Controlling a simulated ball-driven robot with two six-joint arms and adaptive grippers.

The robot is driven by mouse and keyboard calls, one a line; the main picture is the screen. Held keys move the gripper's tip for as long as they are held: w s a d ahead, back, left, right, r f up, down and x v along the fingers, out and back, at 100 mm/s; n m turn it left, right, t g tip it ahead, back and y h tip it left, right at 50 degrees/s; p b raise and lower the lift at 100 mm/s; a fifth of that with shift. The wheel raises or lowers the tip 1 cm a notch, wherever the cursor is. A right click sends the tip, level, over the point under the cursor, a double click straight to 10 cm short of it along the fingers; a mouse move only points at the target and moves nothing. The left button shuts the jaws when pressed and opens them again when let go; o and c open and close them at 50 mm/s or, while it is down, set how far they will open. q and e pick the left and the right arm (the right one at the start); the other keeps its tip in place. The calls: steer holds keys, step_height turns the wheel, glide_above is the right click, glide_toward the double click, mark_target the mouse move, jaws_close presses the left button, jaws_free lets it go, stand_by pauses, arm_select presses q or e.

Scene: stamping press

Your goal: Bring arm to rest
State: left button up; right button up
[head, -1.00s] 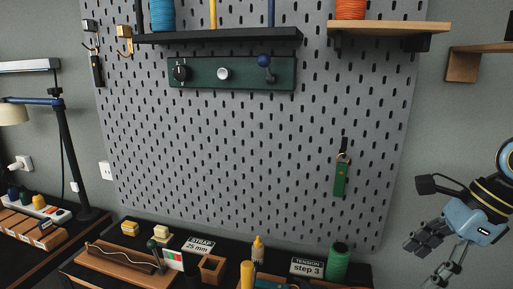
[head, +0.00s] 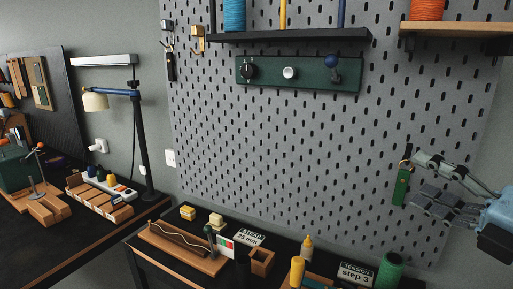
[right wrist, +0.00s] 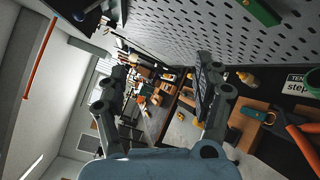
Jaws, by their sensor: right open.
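My right gripper (head: 440,185) comes in from the right edge in the head view, in front of the grey pegboard (head: 300,140). Its fingers are spread and hold nothing. In the picture the fingertips lie beside the green tag (head: 401,186) that hangs on the board; I cannot tell whether they touch it. In the right wrist view the two open fingers (right wrist: 160,95) show with an empty gap between them. My left gripper is not in view.
Below the board stand a wooden wire fixture (head: 180,250), a yellow bottle (head: 307,246), a green spool (head: 389,270) and a "step 3" card (head: 355,273). A desk lamp (head: 140,130) stands left. Shelves (head: 290,36) jut from the board. Orange-handled pliers (right wrist: 292,135) show in the wrist view.

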steer(key=s+d+f+m+g+h, duration=0.2)
steer(key=d+f+m+h, duration=0.3)
steer(key=m, duration=0.5)
steer(key=s+d+f+m+g+h, duration=0.25)
steer(key=m+h, duration=0.35)
steer(key=m, duration=0.3)
steer(key=s+a+f+m+g+y, duration=0.2)
steer(key=s+a+f+m+g, duration=0.3)
steer(key=s, duration=0.3)
steer(key=s+a+f+m+g+y, duration=0.25)
steer(key=s+a+f+g, duration=0.2)
steer(key=s+f, duration=0.25)
step_height(320, 180, down, 34)
steer(key=s+d+m+h+b, duration=0.1)
steer(key=s+d+b, duration=0.15)
steer(key=b, duration=0.75)
arm_select(q)
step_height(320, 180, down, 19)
steer(key=b, duration=0.9)
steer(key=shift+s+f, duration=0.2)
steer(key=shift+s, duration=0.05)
arm_select(e)
steer(key=s+f+g, duration=0.1)
steer(key=s+f, duration=0.8)
steer(key=f, duration=0.4)
steer(key=s+d+f+g, duration=0.1)
steer(key=s+f, duration=0.8)
steer(key=f, duration=0.4)
steer(key=shift+s+f, duration=0.15)
steer(key=shift+f, duration=0.2)
